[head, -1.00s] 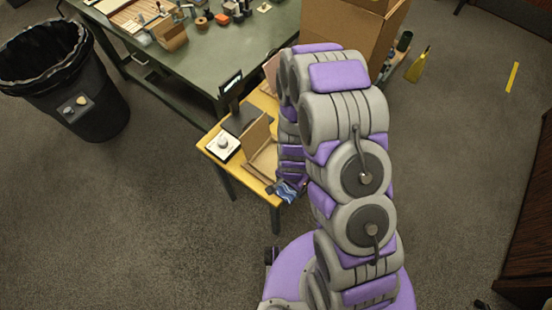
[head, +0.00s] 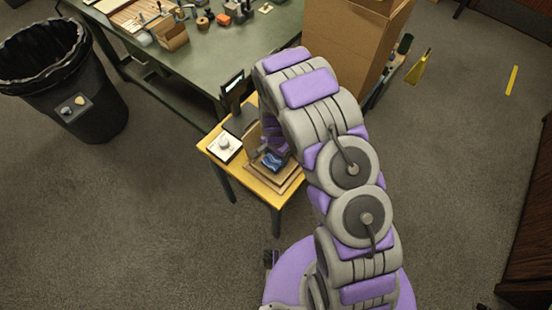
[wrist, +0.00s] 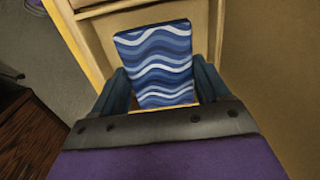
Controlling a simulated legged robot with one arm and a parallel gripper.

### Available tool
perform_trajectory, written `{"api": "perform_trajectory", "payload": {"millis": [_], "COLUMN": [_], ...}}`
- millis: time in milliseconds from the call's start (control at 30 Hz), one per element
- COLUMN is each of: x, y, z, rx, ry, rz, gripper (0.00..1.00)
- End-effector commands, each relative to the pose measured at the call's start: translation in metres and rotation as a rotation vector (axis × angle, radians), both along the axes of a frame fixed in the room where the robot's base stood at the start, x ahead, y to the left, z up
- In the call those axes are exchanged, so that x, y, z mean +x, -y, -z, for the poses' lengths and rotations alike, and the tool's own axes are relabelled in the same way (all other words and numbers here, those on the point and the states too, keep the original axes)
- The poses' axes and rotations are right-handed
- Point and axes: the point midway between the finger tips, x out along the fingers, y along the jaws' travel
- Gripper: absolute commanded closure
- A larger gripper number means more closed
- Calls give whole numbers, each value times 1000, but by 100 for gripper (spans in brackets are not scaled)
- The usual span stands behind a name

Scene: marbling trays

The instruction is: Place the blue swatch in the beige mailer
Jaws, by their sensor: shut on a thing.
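The blue swatch (head: 272,161), with wavy white and light blue stripes, is between the fingers of my gripper (wrist: 160,80). The swatch (wrist: 155,60) fills the middle of the wrist view. My gripper is shut on it. The beige mailer (head: 287,181) lies open on the small yellow table, and its tray (wrist: 107,36) shows around the swatch in the wrist view. The swatch is over the mailer's tray; I cannot tell whether it touches the bottom. My arm hides part of the mailer in the head view.
The small yellow table (head: 230,170) also holds a white device with a round knob (head: 224,146) and a dark stand with a screen (head: 236,90). A green workbench (head: 215,60), large cardboard box (head: 345,45) and black bin (head: 85,105) stand nearby. Open floor lies left.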

Motion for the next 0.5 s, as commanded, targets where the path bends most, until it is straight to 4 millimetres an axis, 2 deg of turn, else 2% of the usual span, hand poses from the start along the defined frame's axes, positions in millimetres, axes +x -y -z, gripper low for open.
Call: {"api": "perform_trajectory", "payload": {"millis": [100,200,500], "x": [0,0,0], "y": [1,3,1], "z": [18,28,29], "rx": [1,3,0], "ry": [-2,0,0], "rz": [1,2,1], "gripper": [60,60,60]}}
